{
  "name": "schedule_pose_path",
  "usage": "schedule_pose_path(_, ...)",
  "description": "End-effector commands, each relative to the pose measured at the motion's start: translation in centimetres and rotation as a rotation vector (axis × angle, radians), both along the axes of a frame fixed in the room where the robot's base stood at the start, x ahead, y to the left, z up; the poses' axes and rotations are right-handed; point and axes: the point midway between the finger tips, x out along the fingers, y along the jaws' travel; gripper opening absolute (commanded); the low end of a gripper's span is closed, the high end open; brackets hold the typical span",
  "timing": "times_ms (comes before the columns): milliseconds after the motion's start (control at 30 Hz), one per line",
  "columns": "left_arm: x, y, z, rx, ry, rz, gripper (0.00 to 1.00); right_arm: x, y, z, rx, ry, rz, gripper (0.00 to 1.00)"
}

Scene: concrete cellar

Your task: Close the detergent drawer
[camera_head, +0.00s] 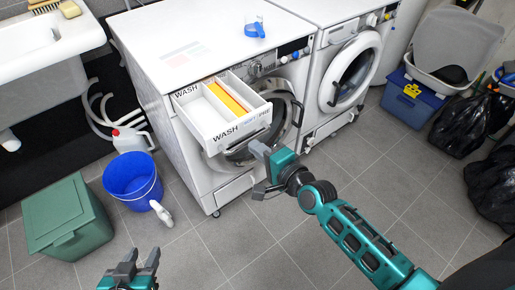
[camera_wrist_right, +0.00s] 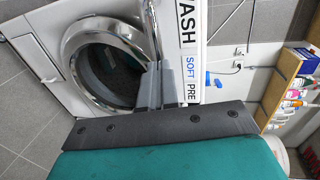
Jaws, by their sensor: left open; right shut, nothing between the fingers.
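The detergent drawer (camera_head: 222,110) is pulled out of the front of the left washing machine (camera_head: 185,45). It is white inside, with yellow and orange strips and WASH lettering on its front. In the right wrist view the drawer front (camera_wrist_right: 192,45) shows WASH, SOFT and PRE labels. My right gripper (camera_head: 257,150) is shut and empty, just below and right of the drawer front; its fingers also show in the right wrist view (camera_wrist_right: 160,85), close to the labels. I cannot tell whether they touch. My left gripper (camera_head: 136,262) is open and empty, low over the floor at the bottom left.
The round washer door (camera_head: 285,112) is below and right of the drawer. A second washer (camera_head: 350,70) stands at the right. A blue bucket (camera_head: 132,180), green bin (camera_head: 68,215) and white bottle (camera_head: 160,213) stand or lie on the floor at left.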

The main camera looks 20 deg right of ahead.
Motion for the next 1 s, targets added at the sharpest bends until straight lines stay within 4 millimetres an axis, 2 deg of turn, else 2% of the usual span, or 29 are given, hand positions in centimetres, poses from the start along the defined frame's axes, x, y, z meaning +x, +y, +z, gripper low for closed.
schedule_pose_path(567, 0.0, 0.0, 0.0, -0.002, -0.001, 0.001, 0.43, 1.0, 0.4, -0.1, 0.001, -0.001, 0.000, 0.00)
schedule_pose_path(767, 0.0, 0.0, -0.3, -0.003, 0.000, 0.002, 0.43, 4.3, 1.6, 0.0, 0.003, -0.004, -0.001, 0.00)
schedule_pose_path(1000, 0.1, -0.3, -1.4, -0.011, 0.005, -0.001, 0.43, 10.6, 3.9, -0.2, 0.005, -0.005, -0.001, 0.00)
